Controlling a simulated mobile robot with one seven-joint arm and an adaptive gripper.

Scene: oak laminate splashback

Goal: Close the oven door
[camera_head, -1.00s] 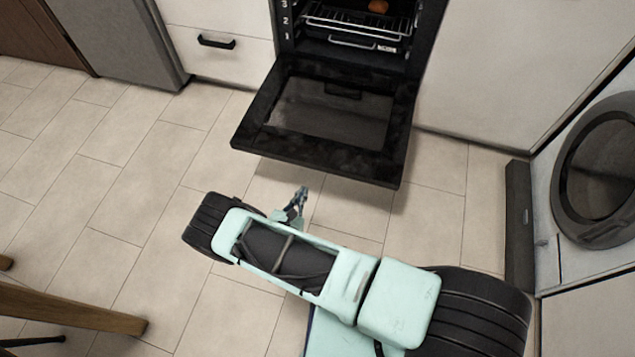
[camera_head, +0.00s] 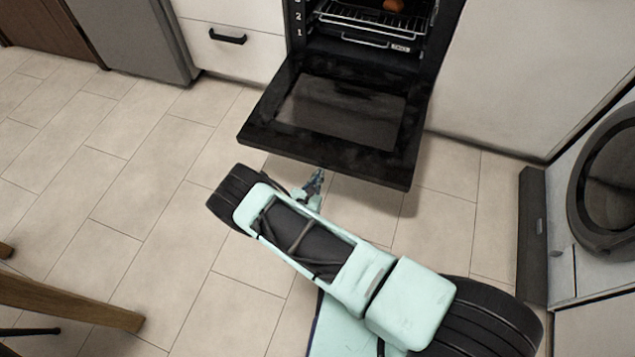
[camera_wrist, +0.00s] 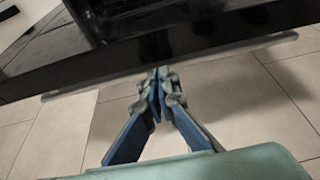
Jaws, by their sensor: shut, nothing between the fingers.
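The oven door (camera_head: 336,122) is black with a dark glass pane and hangs folded down, open, in front of the oven cavity (camera_head: 368,40). In the wrist view the door's front edge (camera_wrist: 215,35) crosses the top of the picture. My gripper (camera_head: 318,172) is shut and empty, close to the door's front edge. In the wrist view its fingertips (camera_wrist: 160,72) meet just at or below that edge. I cannot tell whether they touch the door.
A wire rack (camera_head: 375,18) with an orange-brown item (camera_head: 394,5) sits in the oven. A white drawer (camera_head: 232,45) is to the left and a washing machine (camera_head: 608,180) to the right. A wooden leg (camera_head: 75,302) is at lower left. The tiled floor (camera_head: 150,190) is clear.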

